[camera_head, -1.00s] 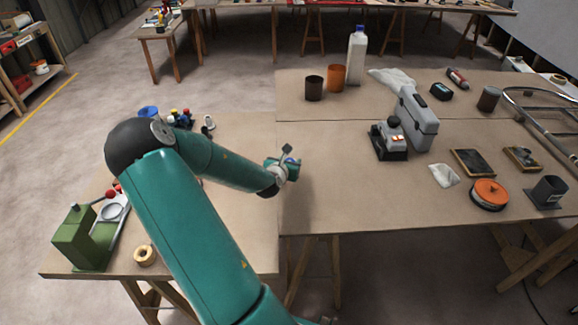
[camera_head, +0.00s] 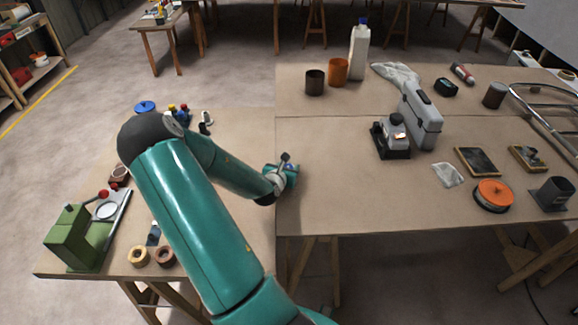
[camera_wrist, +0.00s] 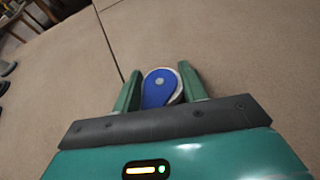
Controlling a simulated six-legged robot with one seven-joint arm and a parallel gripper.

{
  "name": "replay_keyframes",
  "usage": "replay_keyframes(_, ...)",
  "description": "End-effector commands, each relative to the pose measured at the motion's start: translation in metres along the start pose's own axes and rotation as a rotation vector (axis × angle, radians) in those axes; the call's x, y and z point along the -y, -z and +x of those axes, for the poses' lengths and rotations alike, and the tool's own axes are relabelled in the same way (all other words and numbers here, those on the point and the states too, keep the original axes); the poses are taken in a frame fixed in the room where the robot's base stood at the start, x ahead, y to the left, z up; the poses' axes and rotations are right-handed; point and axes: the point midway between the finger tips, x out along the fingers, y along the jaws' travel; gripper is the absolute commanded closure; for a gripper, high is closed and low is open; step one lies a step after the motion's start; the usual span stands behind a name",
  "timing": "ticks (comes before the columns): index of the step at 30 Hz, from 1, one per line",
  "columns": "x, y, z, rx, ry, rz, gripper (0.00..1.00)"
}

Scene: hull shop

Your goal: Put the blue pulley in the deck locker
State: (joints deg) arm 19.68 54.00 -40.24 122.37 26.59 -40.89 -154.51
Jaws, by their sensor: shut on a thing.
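The blue pulley (camera_wrist: 157,92) has a rounded blue face with a pale rim. In the wrist view it sits between the two green fingers of my gripper (camera_wrist: 160,72), which is shut on it. In the head view my gripper (camera_head: 289,168) is over the seam between the left and right table tops, and the pulley is mostly hidden there. A grey case-like object (camera_head: 424,118) stands to the right, beside a dark-based device. I cannot tell for certain whether it is the deck locker; nothing else in view is clearly one.
A white bottle (camera_head: 359,52) and two cups, one orange (camera_head: 338,72), stand at the back. An orange round reel (camera_head: 493,195) and dark trays lie right. A green machine (camera_head: 85,235) is at the left. The table between my gripper and the grey case is clear.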

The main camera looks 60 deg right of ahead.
Motion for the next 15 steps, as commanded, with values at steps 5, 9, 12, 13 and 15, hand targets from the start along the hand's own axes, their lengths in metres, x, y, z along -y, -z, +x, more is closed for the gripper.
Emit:
replay_keyframes(5,-0.0011,0.0015,-0.0011,0.0,-0.001,-0.001,0.81)
replay_keyframes(9,-0.0014,0.0024,-0.0011,0.0,-0.001,-0.001,0.42)
replay_keyframes(12,-0.0015,0.0024,-0.001,0.0,-0.001,-0.001,0.36)
replay_keyframes(13,-0.0015,0.0024,-0.0009,0.0,-0.001,-0.001,0.36)
replay_keyframes(15,-0.0015,0.0023,-0.0007,0.0,-0.001,-0.001,0.36)
